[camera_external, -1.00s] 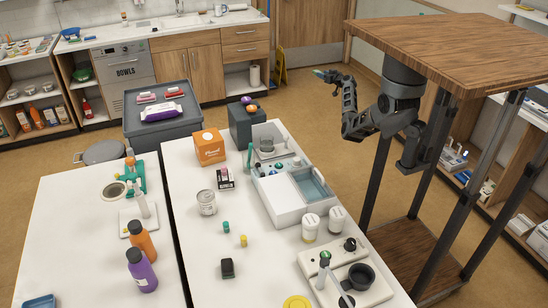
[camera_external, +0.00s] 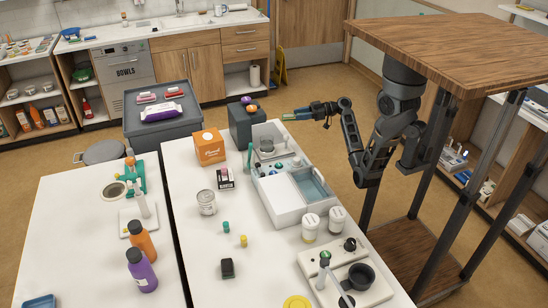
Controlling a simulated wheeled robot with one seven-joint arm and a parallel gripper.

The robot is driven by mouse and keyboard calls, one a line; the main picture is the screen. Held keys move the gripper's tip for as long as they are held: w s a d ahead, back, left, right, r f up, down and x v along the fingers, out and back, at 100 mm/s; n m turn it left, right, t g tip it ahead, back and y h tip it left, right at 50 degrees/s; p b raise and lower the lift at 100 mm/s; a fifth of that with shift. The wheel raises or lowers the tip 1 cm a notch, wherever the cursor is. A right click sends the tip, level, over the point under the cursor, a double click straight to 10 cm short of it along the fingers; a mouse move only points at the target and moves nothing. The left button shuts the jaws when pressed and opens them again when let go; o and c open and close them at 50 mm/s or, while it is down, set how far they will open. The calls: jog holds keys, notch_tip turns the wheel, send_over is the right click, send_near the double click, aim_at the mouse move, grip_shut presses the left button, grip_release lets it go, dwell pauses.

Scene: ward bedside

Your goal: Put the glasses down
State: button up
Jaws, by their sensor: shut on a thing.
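My gripper (camera_external: 312,112) is at the end of my arm, which hangs from the wooden top at the right. It points left, in the air by the far right end of the white table. It is shut on a small, thin, blue-green and yellowish thing, taken as the glasses (camera_external: 292,116). Their shape is too small to make out clearly. They look apart from the table and from the grey-white tray box (camera_external: 288,214) beside its right edge.
The white table (camera_external: 200,265) holds an orange box (camera_external: 208,147), a can (camera_external: 206,202), two white jars (camera_external: 310,228) and a white appliance board (camera_external: 375,296). A dark grey box (camera_external: 246,124) stands at the far end. Clear table lies around the small green and yellow pieces.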

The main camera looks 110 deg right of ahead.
jog(key=w+a+n+y, duration=0.2)
jog(key=a+y, duration=0.2)
jog(key=a, duration=0.6)
jog(key=shift+w+r+n+t, duration=0.3)
jog(key=shift+w+n, duration=0.1)
jog(key=shift+w, duration=0.1)
jog(key=w+a+f, duration=0.2)
jog(key=w, duration=0.1)
jog(key=w+a+f+p, duration=0.1)
jog(key=w+a+f, duration=0.1)
jog(key=w, duration=0.1)
jog(key=w+a+f, duration=0.2)
jog(key=w+f, duration=0.1)
jog(key=shift+w, duration=0.3)
jog(key=shift+f+p, duration=0.35)
jog(key=shift+f, duration=1.45)
jog(key=shift+f, duration=0.2)
jog(key=o, duration=1)
